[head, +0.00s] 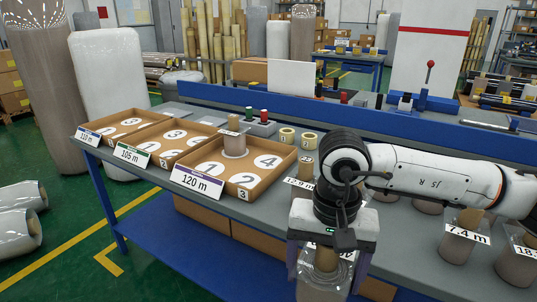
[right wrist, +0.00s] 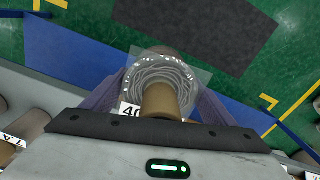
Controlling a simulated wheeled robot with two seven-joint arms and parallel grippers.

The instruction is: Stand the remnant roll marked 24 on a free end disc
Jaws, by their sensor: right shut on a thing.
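My right gripper (head: 328,262) is shut on a film-wrapped roll (head: 324,287) with a brown core, upright at the table's front edge. I cannot read a 24 on any roll. The 120 m tray (head: 219,197) has bare end discs marked 1 (head: 209,170), 2 (head: 243,182) and 4 (head: 268,161). A roll (head: 235,143) stands on its back left disc. My left gripper is out of view.
The 105 m tray (head: 150,163) and 110 m tray (head: 98,139) show numbered discs to the left. Rolls labelled 7.4 m (head: 458,248) and about 18 m (head: 515,265) stand at the right. A 12.9 m label (head: 299,183) lies beside my arm.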

